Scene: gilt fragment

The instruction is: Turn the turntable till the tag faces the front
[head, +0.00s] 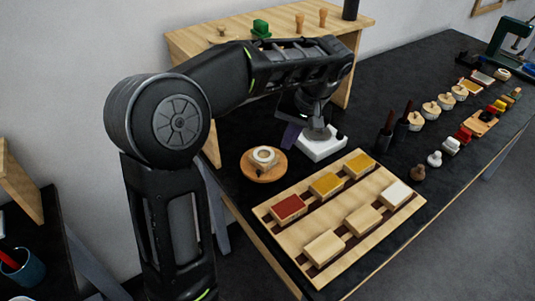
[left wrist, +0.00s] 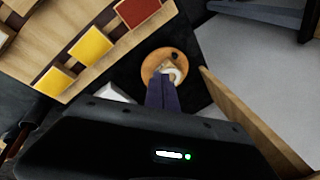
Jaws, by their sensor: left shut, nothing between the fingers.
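The turntable (head: 262,175) is a round wooden disc near the left edge of the dark table. A pale ring-shaped piece (head: 264,155) stands on it. The left wrist view also shows the turntable (left wrist: 152,62) with the white piece (left wrist: 174,75) on it. I cannot make out the tag in either view. My left gripper (head: 290,135) is shut and empty, with dark purple fingers, behind and to the right of the disc in the head view. In the left wrist view its fingers (left wrist: 162,92) overlap the disc's lower edge; contact cannot be told. My right gripper is out of view.
A wooden board (head: 338,222) with red, yellow and pale blocks lies in front of the turntable. A white block (head: 322,150) stands under my left wrist. A wooden shelf (head: 190,45) stands behind. Two dark upright holders (head: 385,145) and several small items fill the right.

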